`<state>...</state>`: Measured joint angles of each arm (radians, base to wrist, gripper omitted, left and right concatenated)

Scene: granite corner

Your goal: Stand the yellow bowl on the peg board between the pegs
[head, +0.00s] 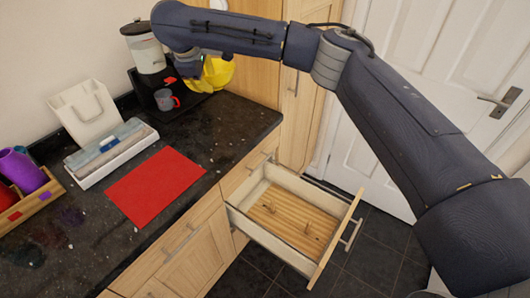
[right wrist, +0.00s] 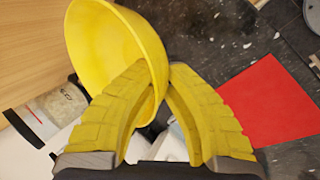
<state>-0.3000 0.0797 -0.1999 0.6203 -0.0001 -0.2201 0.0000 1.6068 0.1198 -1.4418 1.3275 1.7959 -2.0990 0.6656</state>
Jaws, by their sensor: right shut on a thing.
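The yellow bowl (head: 221,73) is up at the far end of the counter in the head view, partly hidden by my right arm. My right gripper (head: 203,72) is shut on the bowl. In the right wrist view its yellow fingers (right wrist: 169,72) pinch the rim of the bowl (right wrist: 105,38), which is tilted on its side. The peg board (head: 283,222) lies in the open drawer, with upright wooden pegs (head: 307,230) on it and no bowl between them. My left gripper is not in view.
The open drawer (head: 262,237) juts out below the counter. A red mat (head: 155,186), white tray (head: 110,155), grey mug (head: 165,100), coffee jug (head: 144,50) and wooden box with cups (head: 45,203) stand on the dark counter. A white door (head: 440,60) is behind my arm.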

